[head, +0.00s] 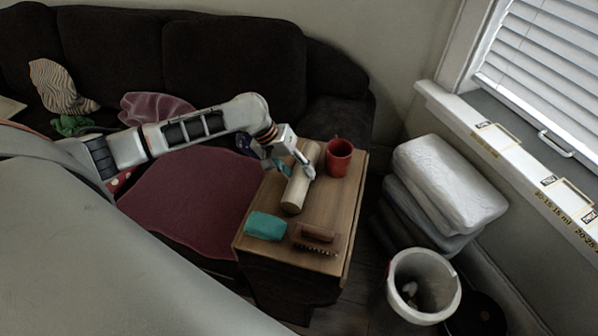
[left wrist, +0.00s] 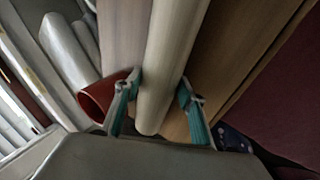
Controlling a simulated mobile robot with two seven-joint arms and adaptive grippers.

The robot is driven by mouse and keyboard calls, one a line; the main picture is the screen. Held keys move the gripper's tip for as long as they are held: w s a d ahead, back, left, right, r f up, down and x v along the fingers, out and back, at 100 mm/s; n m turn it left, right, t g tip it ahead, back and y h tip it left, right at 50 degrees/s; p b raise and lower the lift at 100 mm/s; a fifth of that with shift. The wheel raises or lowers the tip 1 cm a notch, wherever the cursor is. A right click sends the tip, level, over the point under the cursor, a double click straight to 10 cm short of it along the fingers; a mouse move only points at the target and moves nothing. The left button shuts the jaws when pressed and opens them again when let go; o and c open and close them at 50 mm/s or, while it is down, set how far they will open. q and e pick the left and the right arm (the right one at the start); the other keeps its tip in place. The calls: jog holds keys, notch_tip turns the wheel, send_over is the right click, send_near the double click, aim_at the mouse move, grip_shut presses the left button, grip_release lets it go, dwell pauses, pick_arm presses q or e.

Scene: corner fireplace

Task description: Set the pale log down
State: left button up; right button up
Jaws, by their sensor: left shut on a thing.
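The pale log (head: 299,184) lies lengthwise along the small wooden side table (head: 269,195) in the head view. My left gripper (head: 290,170) is around the far part of the log, one finger on each side. In the left wrist view the pale log (left wrist: 163,75) runs between the two teal-padded fingers of my left gripper (left wrist: 158,105). The log appears to be at the tabletop; I cannot tell whether it is touching it. My right gripper is in neither view.
On the table, a red mug (head: 339,158) stands just right of the log. A teal block (head: 265,226) and a brown brush (head: 316,238) lie at the near edge. A white bin (head: 424,285) and stacked bags (head: 449,185) are on the right. A dark sofa (head: 235,65) stands behind.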

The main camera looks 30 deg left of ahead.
pick_arm(q)
jog(key=o, duration=1.5)
